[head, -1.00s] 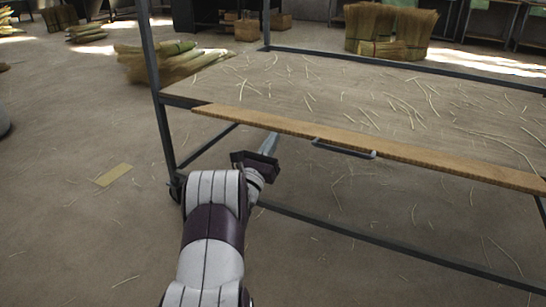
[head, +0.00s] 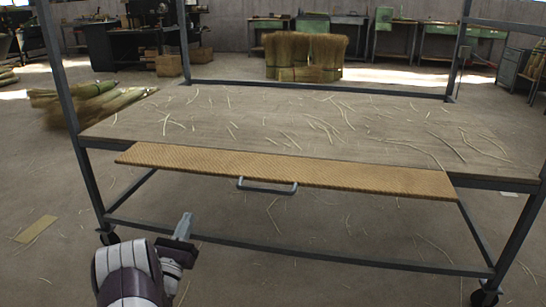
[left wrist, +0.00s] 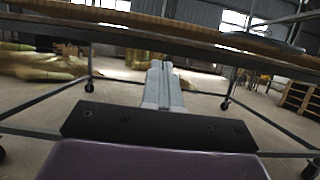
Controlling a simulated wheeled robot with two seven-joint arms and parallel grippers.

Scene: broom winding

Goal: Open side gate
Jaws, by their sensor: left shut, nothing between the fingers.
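The side gate (head: 330,174) is a long tan woven-looking panel along the near edge of the cart's top. It stands out from that edge with its broad face showing. A grey bar handle (head: 267,187) sits on its near edge. My left gripper (head: 184,226) is shut and empty, below and left of the handle, apart from the gate. In the left wrist view its closed fingers (left wrist: 164,84) point forward under the cart; the gate's tan edge (left wrist: 130,18) crosses above, and a blurred grey bar at upper right may be the handle. My right gripper is out of view.
The wheeled metal cart has a top (head: 270,125) strewn with straw, dark corner posts (head: 58,90) and a low front rail (head: 300,253). Straw bundles (head: 85,105) lie behind left; upright bundles (head: 305,52) stand at the back. Floor left of the cart is mostly clear.

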